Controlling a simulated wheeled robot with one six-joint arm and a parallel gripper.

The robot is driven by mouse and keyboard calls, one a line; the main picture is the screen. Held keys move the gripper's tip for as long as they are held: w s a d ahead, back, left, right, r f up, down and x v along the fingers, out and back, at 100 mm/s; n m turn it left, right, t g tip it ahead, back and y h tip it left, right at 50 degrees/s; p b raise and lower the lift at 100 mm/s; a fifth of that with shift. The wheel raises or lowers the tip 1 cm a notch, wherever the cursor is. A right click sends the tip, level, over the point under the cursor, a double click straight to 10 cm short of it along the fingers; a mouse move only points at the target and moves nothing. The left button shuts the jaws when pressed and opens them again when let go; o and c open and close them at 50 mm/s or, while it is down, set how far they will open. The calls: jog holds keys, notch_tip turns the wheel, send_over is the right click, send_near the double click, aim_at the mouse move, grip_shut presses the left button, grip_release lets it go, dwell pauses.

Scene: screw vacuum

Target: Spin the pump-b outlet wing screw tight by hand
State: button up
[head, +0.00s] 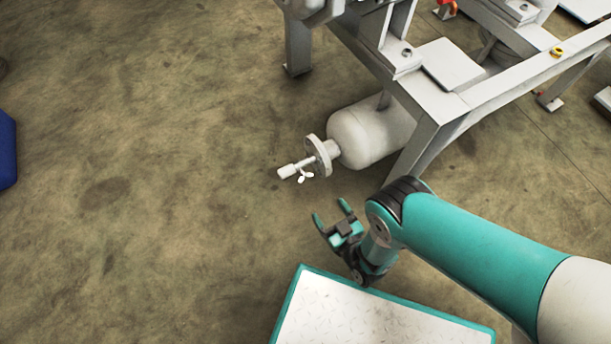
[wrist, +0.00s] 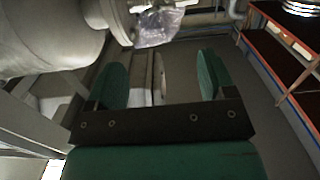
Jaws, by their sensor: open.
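The likely outlet wing screw (head: 305,176) is small and pale, with two wings. It sits on the thin stub pipe (head: 289,171) that sticks out from the round flange (head: 319,155) of a white tank (head: 370,134). I cannot read any pump label. My gripper (head: 331,211) is open and empty, below and to the right of the wing screw, apart from it. In the wrist view, my two green fingers (wrist: 161,60) are spread with nothing gripped between them. I cannot make out the wing screw in that view.
A grey metal frame (head: 433,105) stands around and above the tank. In the wrist view, a large pale cylinder (wrist: 50,40) is close at upper left, a clear crumpled wrapping (wrist: 158,28) is ahead, and an orange-edged shelf (wrist: 285,50) stands right.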

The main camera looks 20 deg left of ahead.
aim_at(306, 177)
jog(key=shift+t, duration=0.3)
jog(key=b+x, duration=0.3)
jog(key=f+b+x, duration=0.1)
jog(key=b+x, duration=0.2)
jog(key=x, duration=0.1)
jog(key=f+b+x, duration=0.1)
jog(key=b+x, duration=0.2)
jog(key=x, duration=0.1)
jog(key=shift+a+f, duration=0.1)
jog(key=shift+a, duration=0.1)
jog(key=b+x, duration=0.1)
jog(key=b, duration=0.1)
jog(key=shift+w+a+b, duration=0.25)
jog(key=shift+a+b, duration=0.05)
jog(key=shift+b, duration=0.05)
jog(key=shift+w+a+r, duration=0.15)
jog(key=shift+r, duration=0.25)
jog(key=c, duration=0.9)
jog(key=shift+c, duration=0.2)
